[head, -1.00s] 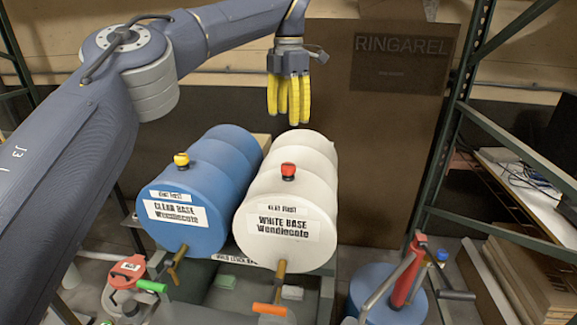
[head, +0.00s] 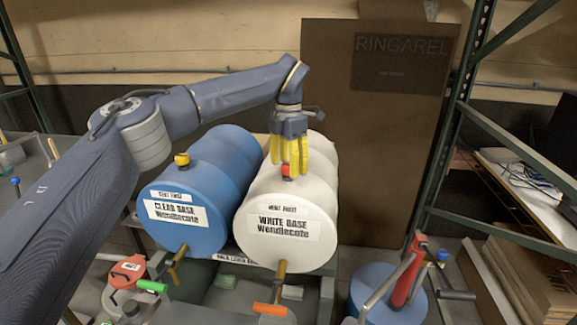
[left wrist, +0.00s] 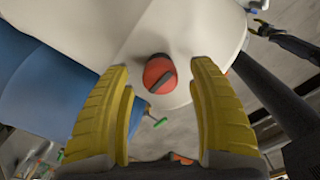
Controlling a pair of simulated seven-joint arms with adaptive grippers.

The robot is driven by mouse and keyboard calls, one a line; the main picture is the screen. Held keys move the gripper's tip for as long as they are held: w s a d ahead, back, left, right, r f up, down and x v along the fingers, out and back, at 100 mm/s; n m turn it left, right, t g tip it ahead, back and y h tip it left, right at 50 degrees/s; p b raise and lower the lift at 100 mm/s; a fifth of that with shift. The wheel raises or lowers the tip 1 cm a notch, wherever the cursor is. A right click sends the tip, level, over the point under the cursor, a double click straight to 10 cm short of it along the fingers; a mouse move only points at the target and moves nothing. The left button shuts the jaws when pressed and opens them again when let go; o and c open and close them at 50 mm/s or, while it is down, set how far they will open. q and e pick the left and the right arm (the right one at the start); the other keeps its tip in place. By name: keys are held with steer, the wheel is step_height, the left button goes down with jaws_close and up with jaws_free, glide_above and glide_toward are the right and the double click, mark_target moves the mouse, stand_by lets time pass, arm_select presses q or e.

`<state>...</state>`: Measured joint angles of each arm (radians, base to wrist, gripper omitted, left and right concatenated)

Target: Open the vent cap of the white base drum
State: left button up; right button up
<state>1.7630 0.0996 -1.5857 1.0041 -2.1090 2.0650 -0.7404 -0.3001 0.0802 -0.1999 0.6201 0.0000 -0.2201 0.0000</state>
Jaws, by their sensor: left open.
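The white base drum (head: 318,205) lies on its side, with its labelled end toward the head camera. Its red vent cap (head: 286,171) sits on top near that end, partly hidden by yellow fingers. My left gripper (head: 291,172) points down over the cap, fingers open. In the left wrist view the red cap (left wrist: 160,74), with a dark bar across it, shows beyond and between the two spread yellow fingers (left wrist: 163,80). Neither finger clearly touches it. My right gripper is not seen in the head view.
A blue clear base drum (head: 190,215) with a yellow cap (head: 181,160) lies close on the left. An orange-handled tap (head: 270,308) hangs below the white drum. A brown panel (head: 385,130) stands behind, and a green rack post (head: 445,150) stands at the right.

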arm_select(q)
steer(key=shift+f, duration=0.25)
steer(key=shift+o, duration=0.2)
jaws_close()
